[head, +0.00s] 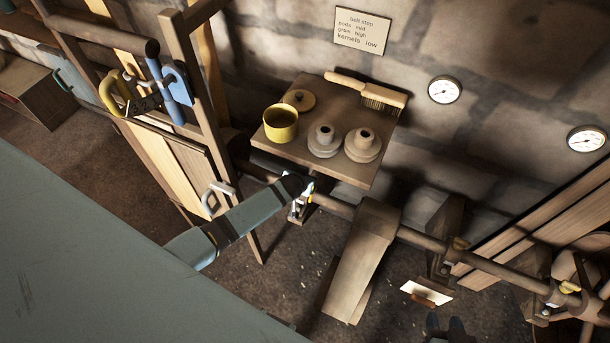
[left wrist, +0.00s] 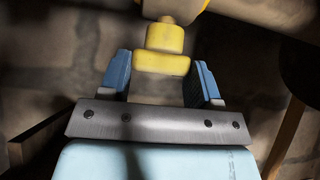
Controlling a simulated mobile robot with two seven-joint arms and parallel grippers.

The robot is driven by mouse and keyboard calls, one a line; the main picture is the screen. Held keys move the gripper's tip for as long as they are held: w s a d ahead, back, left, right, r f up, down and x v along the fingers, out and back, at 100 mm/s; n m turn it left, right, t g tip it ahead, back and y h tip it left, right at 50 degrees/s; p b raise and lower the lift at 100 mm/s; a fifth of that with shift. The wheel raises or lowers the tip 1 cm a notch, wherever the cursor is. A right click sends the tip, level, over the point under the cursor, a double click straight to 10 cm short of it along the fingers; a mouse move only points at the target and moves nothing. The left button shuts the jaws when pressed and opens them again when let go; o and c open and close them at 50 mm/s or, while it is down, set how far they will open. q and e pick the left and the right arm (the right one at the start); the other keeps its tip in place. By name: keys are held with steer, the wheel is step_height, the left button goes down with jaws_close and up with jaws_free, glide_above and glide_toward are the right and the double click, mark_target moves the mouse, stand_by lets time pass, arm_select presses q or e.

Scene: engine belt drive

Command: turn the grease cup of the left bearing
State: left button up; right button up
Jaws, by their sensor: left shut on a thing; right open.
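The yellow grease cup (left wrist: 165,40) of the left bearing shows in the left wrist view, below a dark rounded part. My left gripper (left wrist: 163,80) is shut on it, with one blue finger on each side. In the head view my left gripper (head: 306,186) reaches the left bearing (head: 298,209) on the shaft; the wrist hides most of the cup there.
A small wooden table (head: 340,172) above the shaft (head: 415,238) holds a yellow pot (head: 281,123), two grey vessels and a brush (head: 380,95). A wooden frame (head: 195,110) stands left.

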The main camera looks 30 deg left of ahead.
arm_select(q)
steer(key=shift+m+h, duration=0.3)
steer(key=shift+m, duration=0.1)
steer(key=o, duration=0.9)
steer(key=p+v, duration=0.1)
steer(key=v, duration=1.2)
steer(key=shift+s+r, duration=0.25)
steer(key=shift+r, duration=0.05)
